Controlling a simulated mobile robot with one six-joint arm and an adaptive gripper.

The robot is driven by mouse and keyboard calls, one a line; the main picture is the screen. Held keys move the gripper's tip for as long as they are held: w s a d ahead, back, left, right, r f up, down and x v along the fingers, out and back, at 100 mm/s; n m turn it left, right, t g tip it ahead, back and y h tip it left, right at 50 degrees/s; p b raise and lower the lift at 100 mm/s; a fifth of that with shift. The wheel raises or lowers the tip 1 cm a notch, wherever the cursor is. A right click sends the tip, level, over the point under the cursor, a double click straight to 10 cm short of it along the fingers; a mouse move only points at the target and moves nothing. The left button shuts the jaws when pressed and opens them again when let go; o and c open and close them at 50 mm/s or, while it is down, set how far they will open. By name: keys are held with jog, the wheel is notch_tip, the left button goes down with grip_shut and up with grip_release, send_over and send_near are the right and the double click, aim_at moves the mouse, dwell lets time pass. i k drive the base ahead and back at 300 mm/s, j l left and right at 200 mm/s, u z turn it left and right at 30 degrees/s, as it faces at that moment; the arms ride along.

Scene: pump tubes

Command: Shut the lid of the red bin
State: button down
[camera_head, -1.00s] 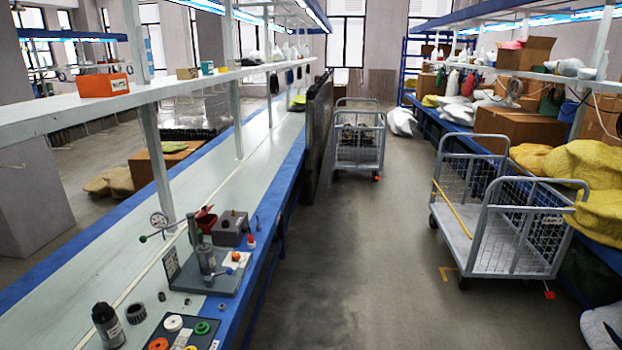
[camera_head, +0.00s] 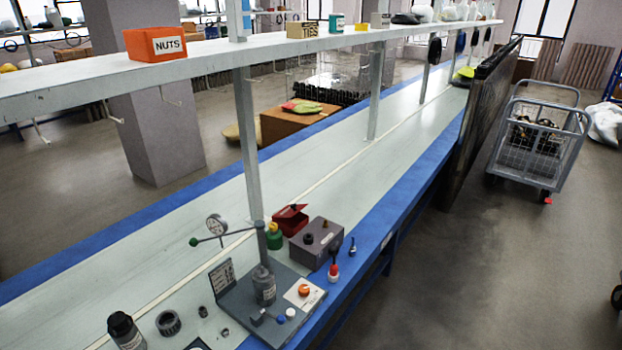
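A small red bin (camera_head: 289,226) stands on the bench beside a grey-purple block. Its red lid (camera_head: 290,209) looks raised at a tilt above the box, but it is small and I cannot tell the exact angle. An open-topped orange-red bin (camera_head: 156,44) labelled NUTS sits on the shelf, with no lid visible. My gripper is not in view.
The gauge stand (camera_head: 263,285) with its long green-tipped lever stands in front of the red bin. A green bottle (camera_head: 274,236) and the grey-purple block (camera_head: 316,242) flank it. A shelf post (camera_head: 247,145) rises close behind. A wire cart (camera_head: 535,145) stands on the floor at right.

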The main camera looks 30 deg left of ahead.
aim_at(290, 211)
jog(key=i+l+u, duration=0.1)
jog(key=i+u, duration=0.2)
jog(key=i, duration=1.7)
jog(key=i+j+u, duration=0.2)
jog(key=i+u, duration=0.2)
jog(key=i, duration=0.35)
jog(key=i+u, duration=0.4)
jog(key=i, duration=0.3)
jog(key=z, duration=9.5)
